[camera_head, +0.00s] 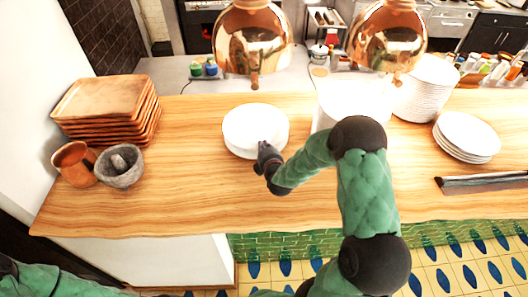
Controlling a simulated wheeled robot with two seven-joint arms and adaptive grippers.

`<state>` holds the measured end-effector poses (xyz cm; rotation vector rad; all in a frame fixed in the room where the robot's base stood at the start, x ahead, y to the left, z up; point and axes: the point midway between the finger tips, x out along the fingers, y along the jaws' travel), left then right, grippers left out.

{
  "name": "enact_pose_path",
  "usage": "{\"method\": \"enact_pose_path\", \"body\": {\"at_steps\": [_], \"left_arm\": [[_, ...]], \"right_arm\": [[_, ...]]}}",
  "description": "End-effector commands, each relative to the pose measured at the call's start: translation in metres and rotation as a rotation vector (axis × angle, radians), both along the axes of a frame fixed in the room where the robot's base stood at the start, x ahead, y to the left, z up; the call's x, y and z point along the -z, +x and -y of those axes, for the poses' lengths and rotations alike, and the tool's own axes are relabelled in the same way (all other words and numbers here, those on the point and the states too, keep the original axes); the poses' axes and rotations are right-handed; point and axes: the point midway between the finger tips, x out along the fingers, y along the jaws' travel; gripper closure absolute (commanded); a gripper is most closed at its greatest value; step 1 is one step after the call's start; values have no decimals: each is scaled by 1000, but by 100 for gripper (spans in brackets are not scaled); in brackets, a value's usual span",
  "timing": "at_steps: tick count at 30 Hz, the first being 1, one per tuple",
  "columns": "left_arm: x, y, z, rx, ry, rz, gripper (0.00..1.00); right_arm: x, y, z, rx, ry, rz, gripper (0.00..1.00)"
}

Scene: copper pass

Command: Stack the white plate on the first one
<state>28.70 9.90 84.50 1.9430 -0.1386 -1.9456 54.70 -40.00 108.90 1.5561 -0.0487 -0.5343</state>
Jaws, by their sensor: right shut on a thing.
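A white plate (252,122) is over the wooden counter near the middle of the view. My right gripper (265,155) is shut on its near right rim. A second white plate (238,152) shows as a thin rim just below it, mostly hidden by the upper one. I cannot tell whether the two plates touch. My left arm shows only at the bottom left corner, and its gripper is out of view.
A stack of wooden trays (105,103), a clay jug (75,164) and a stone mortar (119,168) stand at the left. Plate stacks (467,136) stand at the right. Copper lamps (252,42) hang above. The counter (190,190) is clear between mortar and plates.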

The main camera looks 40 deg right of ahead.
Motion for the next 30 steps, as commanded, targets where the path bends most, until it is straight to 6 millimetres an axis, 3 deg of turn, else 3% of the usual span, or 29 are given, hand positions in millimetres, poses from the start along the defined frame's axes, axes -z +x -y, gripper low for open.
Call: {"method": "enact_pose_path", "body": {"at_steps": [7,28,30], "left_arm": [[1,0,0,0,0,0,81],[13,0,0,0,0,0,81],[12,0,0,0,0,0,81]], "right_arm": [[27,1,1,2,-2,5,100],[38,0,1,2,-2,5,100],[41,-1,-1,0,1,-4,81]]}}
